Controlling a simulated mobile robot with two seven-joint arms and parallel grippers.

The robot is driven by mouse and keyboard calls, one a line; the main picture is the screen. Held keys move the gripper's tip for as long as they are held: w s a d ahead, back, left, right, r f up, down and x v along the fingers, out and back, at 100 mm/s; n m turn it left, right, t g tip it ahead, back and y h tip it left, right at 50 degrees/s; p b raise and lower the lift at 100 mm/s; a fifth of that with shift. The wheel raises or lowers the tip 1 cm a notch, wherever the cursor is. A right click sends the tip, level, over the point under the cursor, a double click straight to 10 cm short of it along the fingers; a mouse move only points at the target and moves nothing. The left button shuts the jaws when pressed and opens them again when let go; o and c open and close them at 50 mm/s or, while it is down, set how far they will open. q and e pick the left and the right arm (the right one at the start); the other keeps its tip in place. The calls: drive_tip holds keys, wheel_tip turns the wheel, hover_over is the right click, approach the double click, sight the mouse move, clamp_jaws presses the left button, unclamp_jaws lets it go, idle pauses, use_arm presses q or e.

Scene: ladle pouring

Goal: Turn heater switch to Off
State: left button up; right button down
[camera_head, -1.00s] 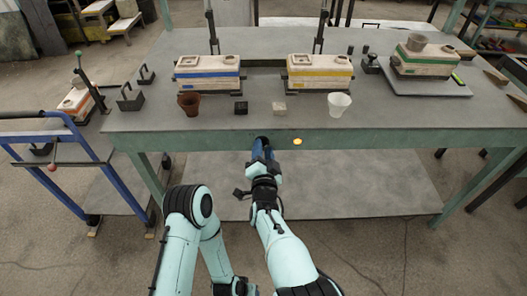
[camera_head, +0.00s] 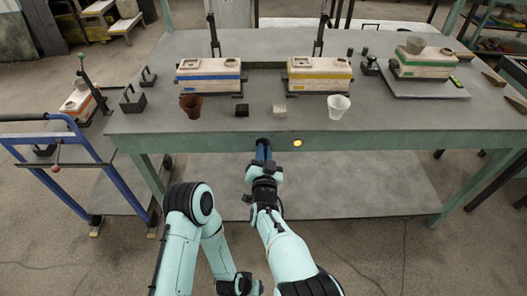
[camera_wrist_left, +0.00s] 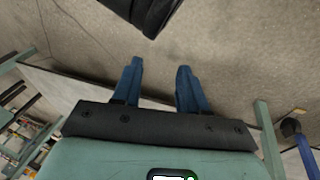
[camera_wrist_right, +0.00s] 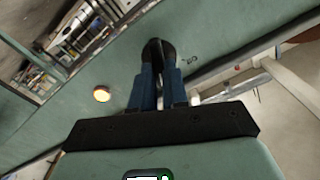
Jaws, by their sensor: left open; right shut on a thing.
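The heater switch is a black knob (camera_head: 262,141) on the green front edge of the table. In the right wrist view the knob (camera_wrist_right: 155,50) stands between my blue fingertips, with its round base against the green panel. My right gripper (camera_head: 263,153) is shut on it; the fingers (camera_wrist_right: 157,72) also show in the right wrist view. A round yellow indicator light (camera_head: 298,142) glows to the right of the knob. It also shows in the right wrist view (camera_wrist_right: 101,94). My left gripper (camera_wrist_left: 160,70) is open and empty, low in front of the table.
On the table (camera_head: 250,60) stand moulds with a blue band (camera_head: 208,77) and a yellow band (camera_head: 318,77), a brown cup (camera_head: 191,106), a white cup (camera_head: 338,107) and small blocks. A blue-framed trolley (camera_head: 60,190) is at the left. A lower shelf (camera_head: 330,185) lies beneath.

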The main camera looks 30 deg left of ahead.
use_arm(q)
drive_tip(key=s+d+r+g+h+p, duration=0.1)
drive_tip(key=s+d+r+p, duration=0.2)
drive_tip(key=s, duration=0.3)
drive_tip(key=shift+r+m+g, duration=0.3)
drive_tip(key=shift+r+g, duration=0.1)
drive_tip(key=shift+r, duration=0.15)
use_arm(e)
drive_tip(key=shift+s+a+n, duration=0.1)
drive_tip(key=shift+a+n, duration=0.05)
drive_tip(key=shift+n, duration=3.3)
drive_tip(key=shift+s+a+n, duration=0.1)
drive_tip(key=shift+a+n, duration=0.05)
drive_tip(key=shift+n, duration=3.3)
use_arm(q)
drive_tip(key=shift+p, duration=0.3)
use_arm(e)
drive_tip(key=c, duration=1.1)
unclamp_jaws()
drive_tip(key=shift+c, duration=0.2)
use_arm(q)
drive_tip(key=s+r, duration=0.1)
drive_tip(key=s+d+r+p, duration=0.1)
drive_tip(key=shift+s+d+g+p, duration=0.1)
drive_tip(key=shift+s+g+p, duration=0.2)
drive_tip(key=shift+g, duration=0.1)
use_arm(e)
drive_tip(key=v, duration=1.3)
drive_tip(key=shift+d, duration=0.2)
